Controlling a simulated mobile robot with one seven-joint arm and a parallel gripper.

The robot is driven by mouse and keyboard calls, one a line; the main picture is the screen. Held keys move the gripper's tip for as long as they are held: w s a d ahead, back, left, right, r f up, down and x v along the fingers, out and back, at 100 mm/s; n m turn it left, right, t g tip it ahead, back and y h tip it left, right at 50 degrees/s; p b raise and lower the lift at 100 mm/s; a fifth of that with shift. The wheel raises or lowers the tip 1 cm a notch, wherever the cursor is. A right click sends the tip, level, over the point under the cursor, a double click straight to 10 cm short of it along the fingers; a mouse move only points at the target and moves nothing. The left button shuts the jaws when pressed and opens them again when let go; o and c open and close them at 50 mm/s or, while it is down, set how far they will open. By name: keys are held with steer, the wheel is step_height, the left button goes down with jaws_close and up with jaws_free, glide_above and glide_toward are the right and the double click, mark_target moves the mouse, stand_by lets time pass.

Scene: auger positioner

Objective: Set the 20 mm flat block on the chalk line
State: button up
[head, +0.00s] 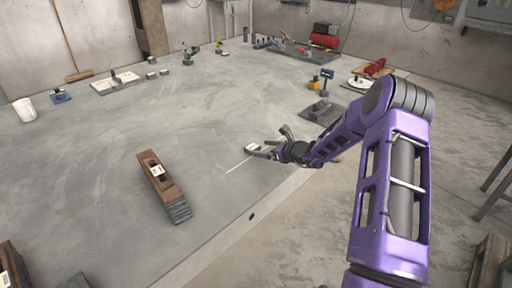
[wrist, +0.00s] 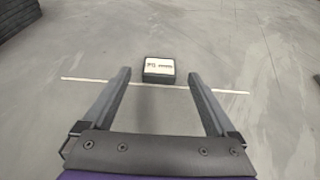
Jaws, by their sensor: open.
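The flat block, a small dark slab with a white label on top, lies on the grey floor slab and shows in the wrist view (wrist: 158,69). The chalk line (wrist: 82,79) is a thin white stroke running across the wrist view. The block's near edge is at or over the line, between the line's two ends. My gripper (wrist: 158,76) is open, with one finger on each side of the block and a gap to both. In the head view the block (head: 253,147) shows at my gripper (head: 268,148), and the chalk line (head: 238,166) runs toward the lower left from it.
A brown and grey block (head: 163,185) with a white label lies to the left on the slab. A small stand with a blue top (head: 326,75) and dark plates are beyond my gripper. The slab's front edge is close by. The middle of the slab is clear.

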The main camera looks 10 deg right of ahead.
steer(key=v, duration=0.8)
steer(key=shift+p, duration=0.3)
